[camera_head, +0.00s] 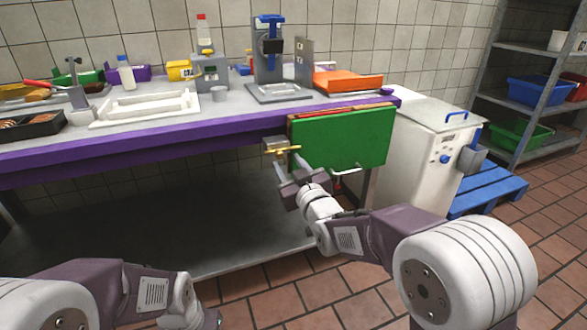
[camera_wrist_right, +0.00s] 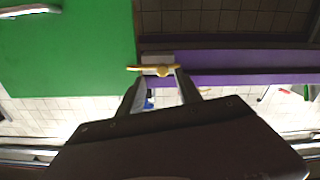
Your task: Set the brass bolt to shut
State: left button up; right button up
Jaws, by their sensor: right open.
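The brass bolt (camera_head: 283,150) is a thin yellow bar on a small grey mount at the left edge of a green door panel (camera_head: 345,139). In the right wrist view the bolt (camera_wrist_right: 155,69) lies crosswise just beyond my fingertips, with the green panel (camera_wrist_right: 65,55) to its left. My right gripper (camera_head: 287,172) is just below and in front of the bolt. In the wrist view its two fingers (camera_wrist_right: 158,84) are apart, with nothing clearly held between them. Whether a finger touches the bolt I cannot tell.
A purple-edged counter (camera_head: 130,146) runs behind the bolt, carrying a white tray (camera_head: 145,108), a grey machine (camera_head: 268,62) and an orange tray (camera_head: 347,82). A white chest (camera_head: 415,165) and a blue pallet (camera_head: 490,190) stand right of the panel. Open floor lies in front.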

jog(key=v, duration=0.4)
jog(key=shift+s+d+p, duration=0.1)
jog(key=shift+p, duration=0.25)
jog(key=d+r+m+h+p, duration=0.1)
jog(key=d+h+p, duration=0.15)
jog(key=d, duration=0.35)
jog(key=s+d+f+m+g+h, duration=0.2)
jog(key=s+d+f+m+g, duration=0.25)
jog(key=f, duration=0.55)
jog(key=s+d+f+g, duration=0.2)
jog(key=s+f+g, duration=0.45)
jog(key=s, duration=0.35)
jog(key=s+d+f+g, duration=0.2)
jog(key=s+f+g, duration=0.3)
jog(key=s+f, duration=0.4)
notch_tip(320, 180, up, 39)
jog(key=s+p, duration=0.1)
jog(key=p, duration=3.7)
jog(key=shift+s+a+r+h, duration=0.15)
jog(key=shift+s+a+h, duration=0.05)
jog(key=shift+s+h, duration=0.2)
